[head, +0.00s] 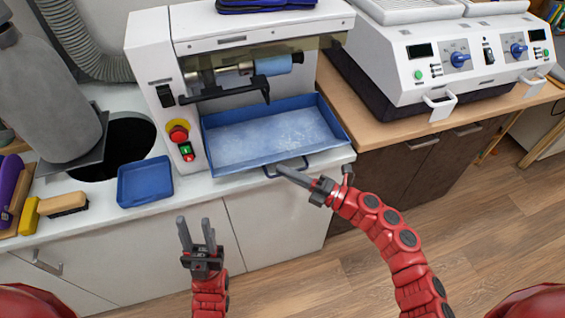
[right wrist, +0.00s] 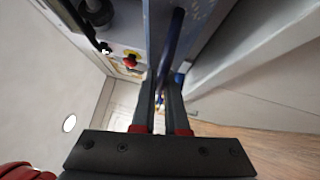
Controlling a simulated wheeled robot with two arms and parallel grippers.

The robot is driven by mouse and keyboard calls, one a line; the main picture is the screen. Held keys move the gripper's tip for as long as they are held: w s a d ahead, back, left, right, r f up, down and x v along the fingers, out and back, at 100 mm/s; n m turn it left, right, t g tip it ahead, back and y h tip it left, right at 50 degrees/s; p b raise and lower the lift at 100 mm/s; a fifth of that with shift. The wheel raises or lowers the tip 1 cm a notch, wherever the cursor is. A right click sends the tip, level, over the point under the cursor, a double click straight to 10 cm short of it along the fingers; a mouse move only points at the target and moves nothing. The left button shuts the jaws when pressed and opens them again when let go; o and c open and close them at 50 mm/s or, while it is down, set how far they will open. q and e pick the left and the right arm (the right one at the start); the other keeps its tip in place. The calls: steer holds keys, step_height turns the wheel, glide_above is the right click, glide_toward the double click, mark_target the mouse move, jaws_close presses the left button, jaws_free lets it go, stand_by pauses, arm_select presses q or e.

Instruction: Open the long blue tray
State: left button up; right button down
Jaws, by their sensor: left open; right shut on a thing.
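The long blue tray (head: 268,138) sits under the roller of the white machine, with pale dust on its floor. Its dark handle (head: 293,170) is on the front side, above the counter's front edge. My right gripper (head: 281,170) is at this handle, shut on it. In the right wrist view the fingers (right wrist: 160,105) close around the dark handle bar (right wrist: 172,45), beside the tray's wall. My left gripper (head: 195,236) is open and empty, in front of the cabinet and below the counter edge.
A small blue tray (head: 145,182) and a brush (head: 62,204) lie on the counter at left. The machine has a red emergency knob (head: 178,132) left of the long tray. A white two-unit device (head: 450,55) stands on the wooden counter at right. Floor at right is clear.

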steer(key=s+d, duration=0.3)
steer(key=s, duration=0.6)
steer(key=c, duration=0.9)
jaws_free()
steer(key=shift+c, duration=0.2)
steer(key=b+v, duration=0.3)
steer(key=v, duration=1.4)
steer(key=shift+s, duration=0.2)
